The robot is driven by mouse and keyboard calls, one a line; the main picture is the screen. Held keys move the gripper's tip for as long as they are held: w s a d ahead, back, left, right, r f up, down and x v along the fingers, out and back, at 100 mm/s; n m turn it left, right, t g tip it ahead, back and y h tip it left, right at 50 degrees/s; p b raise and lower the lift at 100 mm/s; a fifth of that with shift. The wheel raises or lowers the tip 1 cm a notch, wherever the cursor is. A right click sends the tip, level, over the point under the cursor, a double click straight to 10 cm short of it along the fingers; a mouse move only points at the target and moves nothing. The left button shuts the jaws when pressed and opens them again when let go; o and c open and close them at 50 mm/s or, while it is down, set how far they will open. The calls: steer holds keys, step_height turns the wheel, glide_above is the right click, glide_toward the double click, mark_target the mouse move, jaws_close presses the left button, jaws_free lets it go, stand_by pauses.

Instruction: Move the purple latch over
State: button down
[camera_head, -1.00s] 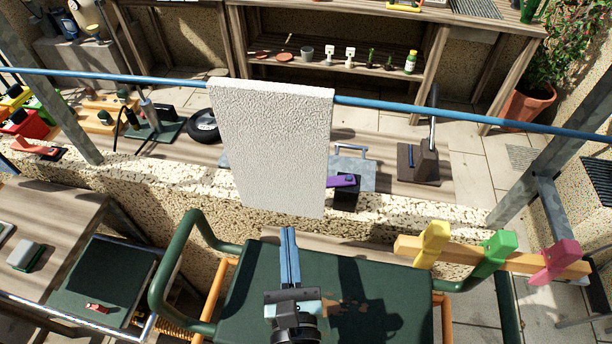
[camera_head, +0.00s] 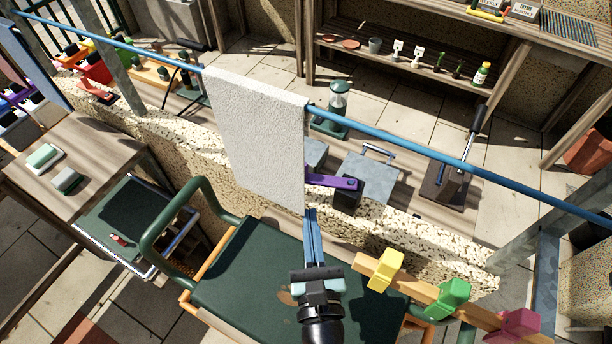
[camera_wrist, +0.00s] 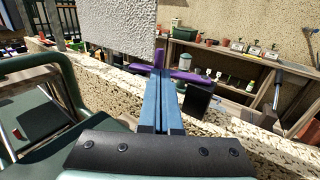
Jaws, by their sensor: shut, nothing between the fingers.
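The purple latch (camera_head: 335,182) is a flat bar pivoted on a black block (camera_head: 348,200) on top of the speckled wall. It points left, with its left end beside the lower right edge of a white textured panel (camera_head: 255,135). In the wrist view the latch (camera_wrist: 190,76) lies just beyond my fingertips, with an upright purple part (camera_wrist: 159,59) at its left end. The black block (camera_wrist: 196,100) is right of my fingers. My gripper (camera_head: 310,213) has its long blue fingers shut and empty, pointing at the latch from the near side. I cannot tell whether they touch it.
A blue rail (camera_head: 400,142) runs across above the wall. A green chair (camera_head: 265,285) stands below my gripper. A wooden bar with yellow (camera_head: 386,268), green and pink blocks is at the lower right. A lever on a dark base (camera_head: 450,185) stands right of the latch.

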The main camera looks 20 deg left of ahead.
steer(key=p+x, duration=0.1)
steer(key=x, duration=0.7)
steer(key=shift+w+p, duration=0.3)
steer(key=shift+p, duration=0.05)
steer(key=shift+b+x, duration=0.35)
steer(key=shift+x, duration=1.25)
steer(key=shift+s+r, duration=0.1)
steer(key=shift+s, duration=0.05)
steer(key=shift+a, duration=0.1)
